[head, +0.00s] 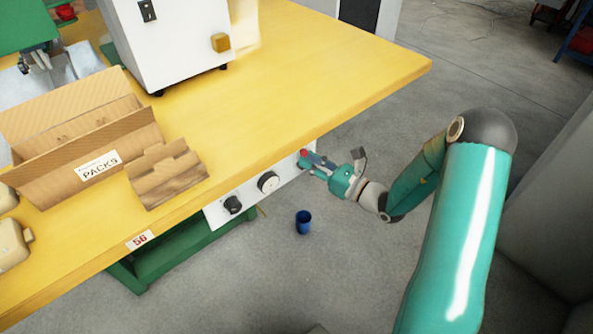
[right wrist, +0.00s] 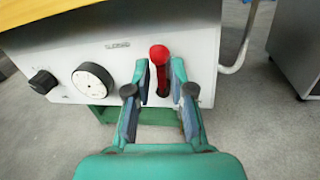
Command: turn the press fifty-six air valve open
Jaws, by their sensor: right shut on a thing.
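The air valve's red lever (right wrist: 160,58) stands upright at the right part of a white front panel (right wrist: 200,45) under the table edge. In the head view the right gripper (head: 312,163) reaches the panel from the right, and only a bit of the red lever (head: 303,153) shows. My left gripper is not in view.
A round white gauge (head: 268,182) and a black knob (head: 233,204) sit left of the lever. The yellow table (head: 330,70) bears a "56" tag (head: 140,240), cardboard boxes (head: 80,140) and a white machine (head: 175,45). A blue cup (head: 303,221) stands on the floor below.

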